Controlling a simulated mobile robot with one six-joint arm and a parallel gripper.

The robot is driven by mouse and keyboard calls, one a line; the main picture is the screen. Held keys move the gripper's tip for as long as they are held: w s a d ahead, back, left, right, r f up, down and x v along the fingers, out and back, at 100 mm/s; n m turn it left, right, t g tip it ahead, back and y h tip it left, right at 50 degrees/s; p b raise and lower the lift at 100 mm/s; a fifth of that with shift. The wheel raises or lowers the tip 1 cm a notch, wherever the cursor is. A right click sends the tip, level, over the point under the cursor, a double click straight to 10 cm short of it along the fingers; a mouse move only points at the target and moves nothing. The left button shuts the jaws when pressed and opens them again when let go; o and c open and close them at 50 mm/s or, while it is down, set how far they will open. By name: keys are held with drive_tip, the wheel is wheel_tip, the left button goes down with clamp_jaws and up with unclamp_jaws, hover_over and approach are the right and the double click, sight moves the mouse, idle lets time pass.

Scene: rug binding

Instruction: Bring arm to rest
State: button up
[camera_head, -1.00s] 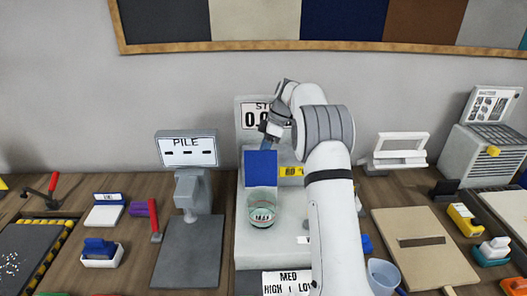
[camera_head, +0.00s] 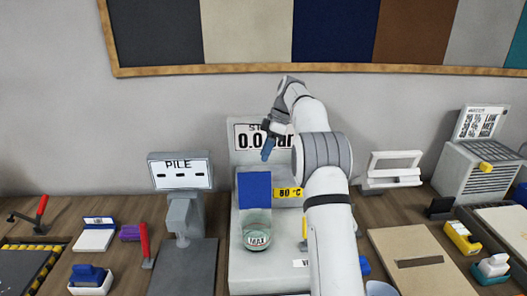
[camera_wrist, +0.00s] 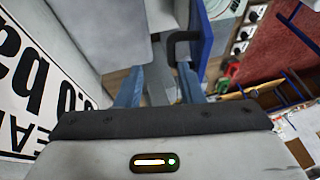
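My gripper (camera_head: 267,155) hangs in the air in front of the white readout sign of the steamer-like machine (camera_head: 250,275), above its blue panel (camera_head: 255,190). In the wrist view my gripper (camera_wrist: 162,88) shows two blue fingers spread apart. I see nothing held between them, only machine parts beyond. My arm reaches up from the bottom and bends over at the top, hiding the machine's right side.
A glass cup (camera_head: 257,240) with a printed label stands on the machine. The PILE gauge (camera_head: 180,170) stands to the left. A white-handled press (camera_head: 393,168), a tan board (camera_head: 425,265) and a grey box (camera_head: 482,160) stand to the right.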

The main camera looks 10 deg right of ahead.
drive_tip(key=s+r+m, duration=0.1)
drive_tip(key=s, duration=0.1)
drive_tip(key=s+a+r+m, duration=0.1)
drive_tip(key=s+r, duration=0.1)
drive_tip(key=s+a+r+m+h, duration=0.1)
drive_tip(key=s+r, duration=0.1)
drive_tip(key=s, duration=0.1)
drive_tip(key=shift+a+m+t, duration=0.1)
drive_tip(key=shift+m+t, duration=0.3)
drive_tip(key=s+a+m+t+h, duration=0.25)
drive_tip(key=s+m, duration=0.55)
drive_tip(key=s, duration=1.5)
drive_tip(key=s+f+m+t+h+b, duration=0.1)
drive_tip(key=s+f+m, duration=0.2)
drive_tip(key=s+f, duration=0.4)
drive_tip(key=s, duration=0.4)
drive_tip(key=shift+s+d+f+m, duration=0.25)
drive_tip(key=shift+f+m, duration=0.05)
drive_tip(key=shift+m, duration=0.1)
